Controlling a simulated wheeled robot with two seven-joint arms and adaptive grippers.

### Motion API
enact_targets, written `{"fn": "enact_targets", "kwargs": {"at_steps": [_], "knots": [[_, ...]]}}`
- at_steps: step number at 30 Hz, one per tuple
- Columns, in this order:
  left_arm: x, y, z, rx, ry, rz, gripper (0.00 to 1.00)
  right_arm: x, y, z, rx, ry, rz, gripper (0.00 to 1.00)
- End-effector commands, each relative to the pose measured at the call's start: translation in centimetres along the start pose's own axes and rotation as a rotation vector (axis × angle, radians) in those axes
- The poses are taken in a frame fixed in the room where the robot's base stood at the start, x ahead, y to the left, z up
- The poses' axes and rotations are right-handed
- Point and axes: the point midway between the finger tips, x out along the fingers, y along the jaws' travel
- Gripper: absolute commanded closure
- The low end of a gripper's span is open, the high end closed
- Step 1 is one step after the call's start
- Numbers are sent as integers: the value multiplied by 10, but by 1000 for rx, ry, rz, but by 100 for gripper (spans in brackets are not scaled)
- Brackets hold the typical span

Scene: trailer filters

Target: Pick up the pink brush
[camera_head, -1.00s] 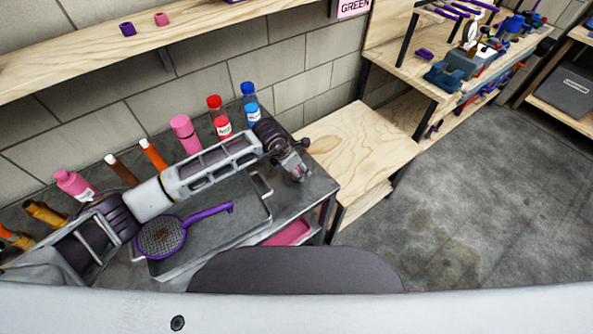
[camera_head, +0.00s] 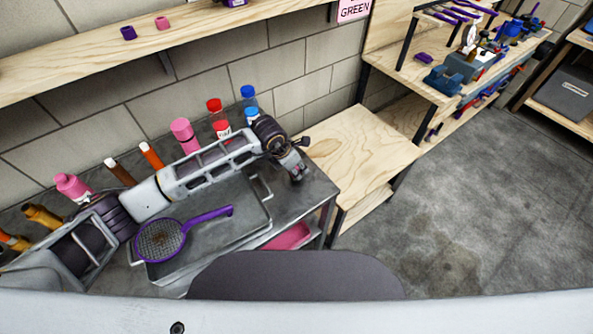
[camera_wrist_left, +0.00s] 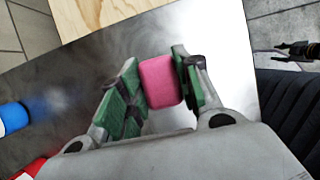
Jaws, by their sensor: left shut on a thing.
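The pink brush (camera_wrist_left: 160,80) shows in the left wrist view as a rounded pink block between the green finger pads. My left gripper (camera_wrist_left: 158,84) is shut on it, with a pad against either side. The rest of the brush is hidden, and I cannot tell its full shape. In the head view my left gripper (camera_head: 298,168) is over the right end of the dark grey bench, and the brush is too small to make out there. My right gripper is not in view.
A purple-handled strainer (camera_head: 163,241) lies on a grey tray (camera_head: 262,222) below my left arm. Bottles stand along the wall, including pink (camera_head: 184,135), red (camera_head: 214,105) and blue (camera_head: 248,93) ones. A low wooden table (camera_head: 355,150) stands to the right.

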Motion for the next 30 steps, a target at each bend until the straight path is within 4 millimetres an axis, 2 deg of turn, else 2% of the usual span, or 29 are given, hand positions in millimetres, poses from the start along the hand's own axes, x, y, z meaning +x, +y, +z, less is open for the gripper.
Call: {"fn": "enact_targets", "kwargs": {"at_steps": [12, 15, 21, 30], "knots": [[-56, 1, 24, 3, -2, 2, 90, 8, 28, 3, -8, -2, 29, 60], [-65, 0, 28, 1, -2, 0, 90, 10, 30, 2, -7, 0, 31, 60], [-74, 0, 31, 1, 0, 1, 90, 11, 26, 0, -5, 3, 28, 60], [-74, 0, 31, 1, 0, 0, 90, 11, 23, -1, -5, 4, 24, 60]]}}
